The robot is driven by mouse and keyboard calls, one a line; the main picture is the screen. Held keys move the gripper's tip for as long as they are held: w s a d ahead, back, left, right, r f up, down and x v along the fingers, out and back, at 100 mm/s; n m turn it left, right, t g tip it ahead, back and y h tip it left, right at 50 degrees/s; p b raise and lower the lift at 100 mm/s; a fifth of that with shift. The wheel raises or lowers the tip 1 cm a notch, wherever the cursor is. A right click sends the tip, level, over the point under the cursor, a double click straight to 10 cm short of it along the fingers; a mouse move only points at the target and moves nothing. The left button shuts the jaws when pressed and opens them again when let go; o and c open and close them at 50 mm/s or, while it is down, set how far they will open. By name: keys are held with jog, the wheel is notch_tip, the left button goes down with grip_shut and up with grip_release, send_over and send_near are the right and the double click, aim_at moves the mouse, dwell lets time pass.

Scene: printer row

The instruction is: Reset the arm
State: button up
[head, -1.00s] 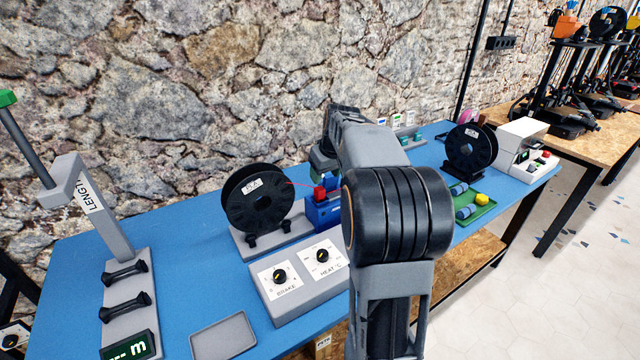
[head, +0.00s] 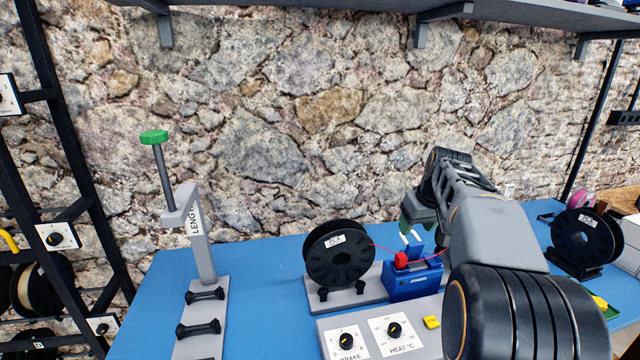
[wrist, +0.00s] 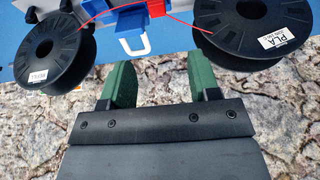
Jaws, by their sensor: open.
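My arm reaches over the blue bench (head: 255,258) in the head view. My gripper (head: 416,222) has green fingers, partly hidden by my arm, above and behind the blue device (head: 415,284). In the wrist view my gripper (wrist: 160,82) is open, with nothing between its two fingers. The blue device there (wrist: 130,22) lies beyond the fingertips, apart from them. It has a red block (head: 401,260) and a white loop handle (wrist: 134,44). A red filament runs from the black spool (head: 339,253) to the red block.
A stone wall (head: 280,150) stands close behind the bench. A grey length post (head: 201,240) with a green knob (head: 153,137) is at left. The brake and heat panel (head: 375,333) sits in front. Another black spool (head: 585,240) stands at right. A shelf (head: 330,10) hangs above.

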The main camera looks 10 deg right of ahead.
jog(key=s+a+f+m+g+p, duration=0.1)
jog(key=s+a+f+m+p, duration=0.15)
jog(key=s+a+f, duration=0.2)
jog(key=s+a+r+n+p, duration=0.2)
jog(key=s+a+p, duration=0.5)
jog(key=s+a, duration=0.7)
jog(key=shift+a+n+t, duration=0.3)
jog(key=shift+a+n, duration=0.05)
jog(key=shift+a, duration=0.15)
jog(key=shift+c, duration=0.2)
dwell(0.6)
